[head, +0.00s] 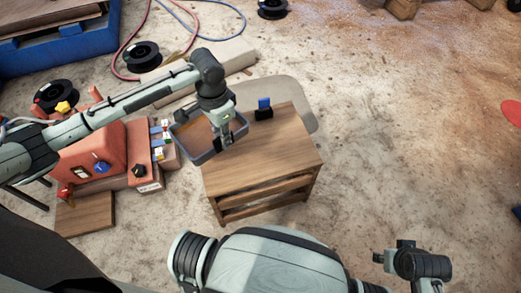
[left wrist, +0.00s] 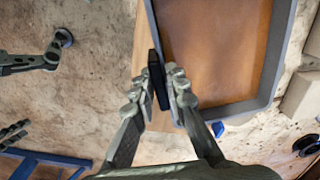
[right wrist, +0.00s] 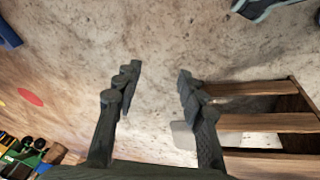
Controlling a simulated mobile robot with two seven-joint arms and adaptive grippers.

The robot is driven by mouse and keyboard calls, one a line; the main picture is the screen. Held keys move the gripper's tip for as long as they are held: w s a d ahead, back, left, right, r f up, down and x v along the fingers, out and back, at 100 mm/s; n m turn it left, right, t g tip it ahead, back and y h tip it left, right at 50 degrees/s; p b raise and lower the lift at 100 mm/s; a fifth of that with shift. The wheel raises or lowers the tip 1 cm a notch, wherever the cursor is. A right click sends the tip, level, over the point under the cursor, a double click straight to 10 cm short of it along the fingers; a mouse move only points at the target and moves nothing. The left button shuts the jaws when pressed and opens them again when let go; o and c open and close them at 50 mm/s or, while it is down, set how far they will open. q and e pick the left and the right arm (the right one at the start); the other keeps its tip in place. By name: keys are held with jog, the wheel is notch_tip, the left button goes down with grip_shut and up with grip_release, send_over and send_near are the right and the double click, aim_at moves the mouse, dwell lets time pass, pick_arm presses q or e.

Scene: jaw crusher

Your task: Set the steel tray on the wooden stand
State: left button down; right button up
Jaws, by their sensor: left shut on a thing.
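The steel tray (head: 203,157) has a grey rim and a rust-brown inside. It is at the left end of the wooden stand (head: 270,160), partly over its top and partly beyond its left edge. I cannot tell whether it touches the top. My left gripper (head: 224,143) is shut on the tray's right wall; in the left wrist view its fingers (left wrist: 160,88) straddle the tray's wall (left wrist: 270,70). My right gripper (right wrist: 157,85) is open and empty. The stand's slatted side (right wrist: 265,122) shows at the right of the right wrist view.
A small black and blue object (head: 264,110) stands at the back of the stand's top. An orange machine (head: 95,155) with small coloured parts is left of the stand. Black spools (head: 142,55) and hoses lie behind. The floor to the right is mostly clear.

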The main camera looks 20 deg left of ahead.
pick_arm(q)
jog(key=a+f+m, duration=0.1)
jog(key=m, duration=0.1)
jog(key=w+a+f+m, duration=0.1)
jog(key=shift+a+m, duration=0.35)
jog(key=shift+m, duration=0.05)
jog(key=shift+f, duration=0.25)
send_near(255, 168)
jog(key=s+r, duration=0.1)
jog(key=s, duration=0.2)
jog(key=shift+m, duration=0.3)
jog(key=f, duration=0.2)
jog(key=d+f+b, duration=0.1)
jog(key=f, duration=0.1)
jog(key=shift+w+d, duration=0.15)
jog(key=shift+w, duration=0.05)
jog(key=shift+f, duration=0.15)
jog(key=c, duration=1.5)
grip_release()
jog(key=shift+c, duration=0.2)
pick_arm(e)
jog(key=shift+v, duration=1)
jog(key=shift+w+d+r, duration=0.1)
jog(key=shift+w+d, duration=0.05)
jog(key=shift+w, duration=0.05)
